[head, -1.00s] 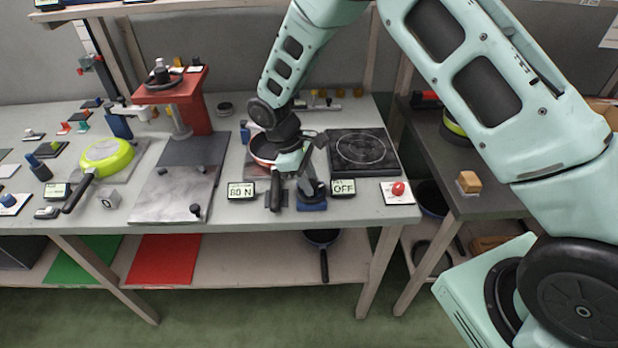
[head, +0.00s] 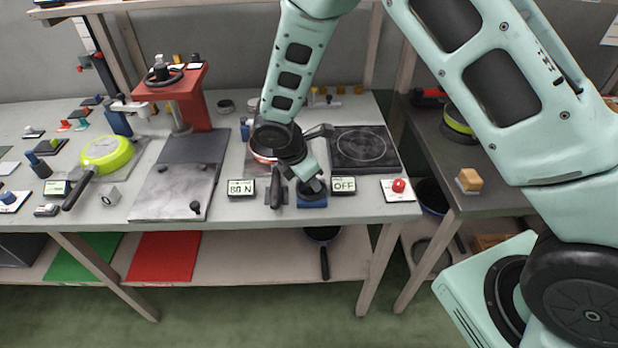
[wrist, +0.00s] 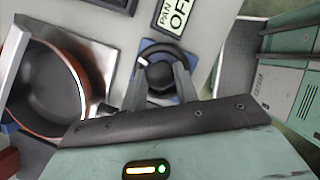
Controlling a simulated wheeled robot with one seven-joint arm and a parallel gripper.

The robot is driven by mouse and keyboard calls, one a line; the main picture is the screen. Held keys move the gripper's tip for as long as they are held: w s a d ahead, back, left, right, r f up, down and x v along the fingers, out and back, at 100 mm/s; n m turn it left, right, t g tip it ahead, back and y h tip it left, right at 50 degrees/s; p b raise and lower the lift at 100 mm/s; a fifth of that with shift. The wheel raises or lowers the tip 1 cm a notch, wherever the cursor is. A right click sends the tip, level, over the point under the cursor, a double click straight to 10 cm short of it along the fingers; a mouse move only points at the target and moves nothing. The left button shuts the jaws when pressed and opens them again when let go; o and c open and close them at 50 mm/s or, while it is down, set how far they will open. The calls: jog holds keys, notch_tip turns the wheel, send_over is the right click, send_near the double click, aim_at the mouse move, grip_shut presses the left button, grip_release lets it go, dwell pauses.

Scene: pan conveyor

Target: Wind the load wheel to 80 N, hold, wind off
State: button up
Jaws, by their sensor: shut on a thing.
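The load wheel (head: 312,186) is a dark wheel on a blue base at the bench's front edge. In the wrist view the wheel (wrist: 158,52) shows as a black ring with a round hub on a blue plate. My gripper (wrist: 160,82) is shut on the wheel, its two fingers on either side of the hub. In the head view my gripper (head: 314,181) comes down on the wheel from above and hides part of it. The load display (head: 241,187) left of the wheel reads 80 N.
A copper-rimmed pan (wrist: 45,85) sits left of my gripper, its handle (head: 275,188) towards the front edge. A display (head: 343,184) reading OFF and a red button (head: 398,185) stand to the right. A hotplate (head: 362,147) lies behind them.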

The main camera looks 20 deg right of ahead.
jog(key=shift+n+t, duration=0.3)
jog(key=shift+n, duration=0.4)
jog(key=o, duration=1)
jog(key=b+v, duration=0.1)
jog(key=v, duration=1.6)
jog(key=shift+s+r, duration=0.2)
